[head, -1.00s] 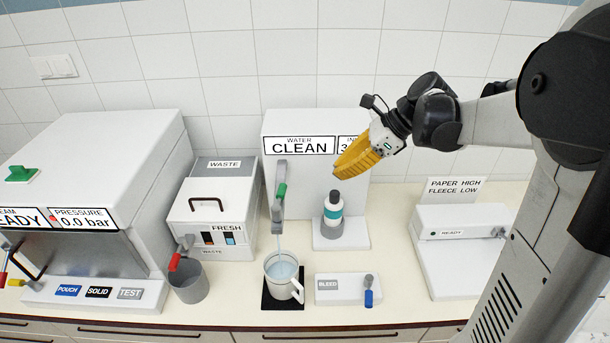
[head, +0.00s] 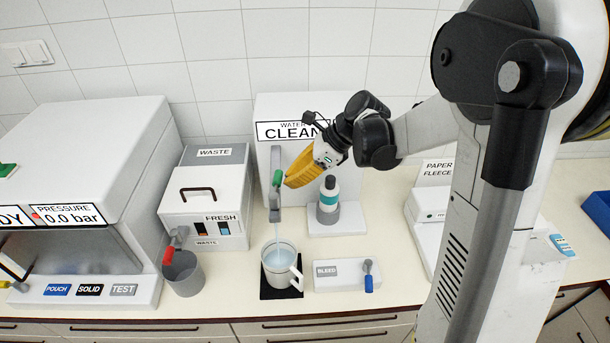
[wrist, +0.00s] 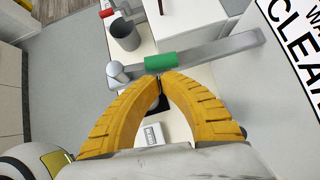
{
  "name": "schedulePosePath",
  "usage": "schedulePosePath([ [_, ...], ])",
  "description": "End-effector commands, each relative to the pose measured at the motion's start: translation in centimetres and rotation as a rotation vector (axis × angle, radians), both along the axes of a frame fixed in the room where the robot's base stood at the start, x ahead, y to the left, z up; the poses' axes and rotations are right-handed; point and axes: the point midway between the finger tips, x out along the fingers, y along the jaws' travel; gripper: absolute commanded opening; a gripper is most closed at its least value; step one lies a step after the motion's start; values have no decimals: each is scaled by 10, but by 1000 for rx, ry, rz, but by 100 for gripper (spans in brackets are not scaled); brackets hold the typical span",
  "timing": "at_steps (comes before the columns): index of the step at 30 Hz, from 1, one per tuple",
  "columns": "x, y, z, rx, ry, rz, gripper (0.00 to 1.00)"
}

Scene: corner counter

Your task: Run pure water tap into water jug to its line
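The water jug (head: 270,271), a white cup-like jug with a handle, stands on a black pad (head: 268,290) below the tap. A thin stream of water (head: 277,232) runs from the tap into it, and pale blue water shows inside. Its line cannot be made out. The pure water tap has a grey body (head: 275,165) and a green lever grip (head: 277,178). My yellow gripper (head: 290,183) is just right of the green grip. In the wrist view the fingertips (wrist: 161,78) are close together just beside the green grip (wrist: 160,61), with nothing seen between them.
A bottle (head: 329,194) stands on the unit's base right of the tap. The BLEED block (head: 340,273) with a blue-tipped lever (head: 369,280) is right of the jug.

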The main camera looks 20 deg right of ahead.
Motion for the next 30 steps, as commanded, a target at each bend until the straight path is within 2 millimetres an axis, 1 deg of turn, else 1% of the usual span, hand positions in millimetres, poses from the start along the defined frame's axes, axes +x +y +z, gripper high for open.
schedulePosePath([
  [3, 2, 3, -1, 0, -1, -1, 0],
  [12, 2, 4, -1, 0, 0, 4, 0],
  [18, 12, 18, -5, -1, 1, 87, 0],
  [30, 13, 16, -1, 1, 0, 83, 0],
])
